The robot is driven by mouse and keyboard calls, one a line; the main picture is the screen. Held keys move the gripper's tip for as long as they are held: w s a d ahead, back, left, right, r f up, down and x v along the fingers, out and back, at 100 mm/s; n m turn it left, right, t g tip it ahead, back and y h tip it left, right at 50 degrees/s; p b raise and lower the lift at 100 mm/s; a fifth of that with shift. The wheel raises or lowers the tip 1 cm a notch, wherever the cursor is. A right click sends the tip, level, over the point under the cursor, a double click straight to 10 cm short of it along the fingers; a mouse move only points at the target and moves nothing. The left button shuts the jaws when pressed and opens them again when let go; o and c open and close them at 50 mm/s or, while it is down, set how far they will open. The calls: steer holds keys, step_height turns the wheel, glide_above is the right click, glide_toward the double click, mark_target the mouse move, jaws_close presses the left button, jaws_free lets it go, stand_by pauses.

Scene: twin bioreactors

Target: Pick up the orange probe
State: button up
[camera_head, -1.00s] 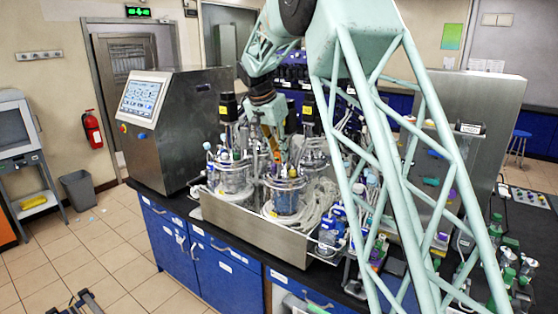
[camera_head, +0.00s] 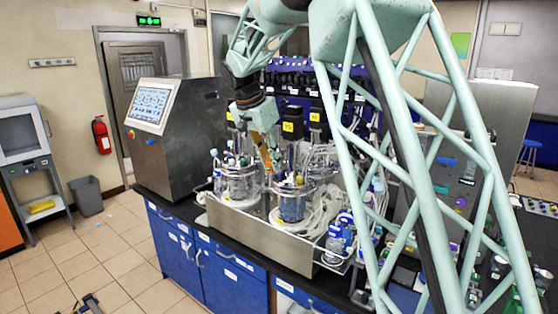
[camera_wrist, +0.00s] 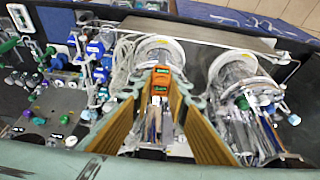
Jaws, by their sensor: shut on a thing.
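The orange probe (camera_wrist: 160,83) shows in the wrist view between the tips of my gripper (camera_wrist: 160,92), which is shut on it. The orange top has dark green marks; its lower part is hard to make out against the vessel behind. In the head view my gripper (camera_head: 268,160) points down above the two glass vessels, its tan finger pads visible. The probe is too small there to tell apart clearly. The front vessel (camera_head: 291,205) and the rear-left vessel (camera_head: 238,184) stand below, with tubes and fittings on their lids.
The vessels stand in a steel tray (camera_head: 262,238) on a black-topped blue bench. Coiled pale tubing (camera_head: 325,200) and small bottles crowd its right side. A steel control cabinet (camera_head: 180,135) with a screen stands left of my gripper. Black-and-yellow motor units (camera_head: 292,125) rise close by.

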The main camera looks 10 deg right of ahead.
steer(key=s+a, duration=0.5)
steer(key=a, duration=0.1)
steer(key=shift+s+a+b, duration=0.2)
steer(key=shift+s+b, duration=0.2)
steer(key=shift+b, duration=0.05)
steer(key=shift+f, duration=0.1)
steer(key=s+d+f+n+b, duration=0.1)
steer(key=d+f+n+b, duration=0.1)
steer(key=f, duration=0.7)
steer(key=s+d+f+n+y+b, duration=0.1)
steer(key=d+f+b, duration=0.3)
steer(key=f, duration=0.5)
steer(key=s+d+f+n+t+y+b, duration=0.1)
steer(key=s+d+f+n+b, duration=0.1)
steer(key=d+f, duration=0.4)
step_height(320, 180, down, 3)
steer(key=shift+s+d+n+b, duration=0.25)
steer(key=shift+s+n+b, duration=0.2)
steer(key=shift+b, duration=0.35)
